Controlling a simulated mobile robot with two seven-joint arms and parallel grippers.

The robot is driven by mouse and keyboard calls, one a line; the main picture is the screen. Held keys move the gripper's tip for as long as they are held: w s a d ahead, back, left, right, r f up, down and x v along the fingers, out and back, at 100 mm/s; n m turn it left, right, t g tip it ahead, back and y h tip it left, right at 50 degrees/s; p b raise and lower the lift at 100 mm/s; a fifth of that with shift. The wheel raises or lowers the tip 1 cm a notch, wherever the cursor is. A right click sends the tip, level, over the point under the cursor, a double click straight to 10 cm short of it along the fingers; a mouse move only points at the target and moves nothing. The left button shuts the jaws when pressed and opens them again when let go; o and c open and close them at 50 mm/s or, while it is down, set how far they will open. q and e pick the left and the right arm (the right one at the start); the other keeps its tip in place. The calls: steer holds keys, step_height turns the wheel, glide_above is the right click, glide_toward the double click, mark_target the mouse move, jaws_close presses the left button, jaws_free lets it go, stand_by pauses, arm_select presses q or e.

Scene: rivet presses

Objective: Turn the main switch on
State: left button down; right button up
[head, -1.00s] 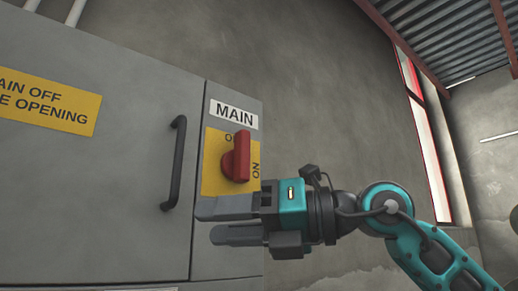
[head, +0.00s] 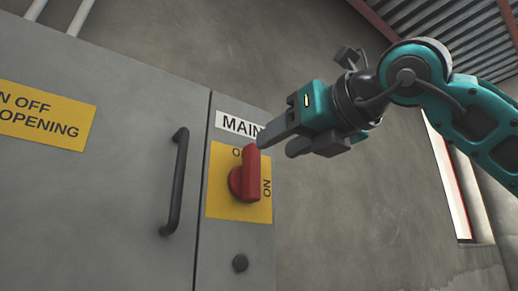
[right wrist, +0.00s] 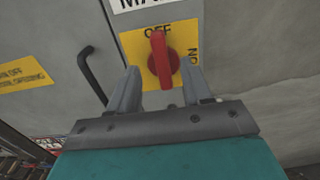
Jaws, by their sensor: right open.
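The main switch is a red rotary handle (head: 247,176) on a yellow plate (head: 226,208), on the grey cabinet's narrow right panel under a MAIN label (head: 236,123). The handle stands upright, pointing at OFF; ON is printed to its right. My right gripper (head: 276,146) is open and comes in from the upper right, its fingertips close to the handle's top in the head view. In the right wrist view the red handle (right wrist: 160,58) appears between and beyond the two fingers (right wrist: 155,90). I cannot tell whether they touch it. My left gripper is not in view.
A black door handle (head: 177,182) is on the cabinet door left of the switch, with a yellow warning sign (head: 40,115) farther left. Open space lies right of the cabinet before the grey wall.

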mark_target(257, 156)
steer(key=p+x, duration=0.1)
steer(key=x, duration=0.5)
steer(key=shift+w+a+p, duration=0.25)
steer(key=shift+w+p, duration=0.05)
jaws_close()
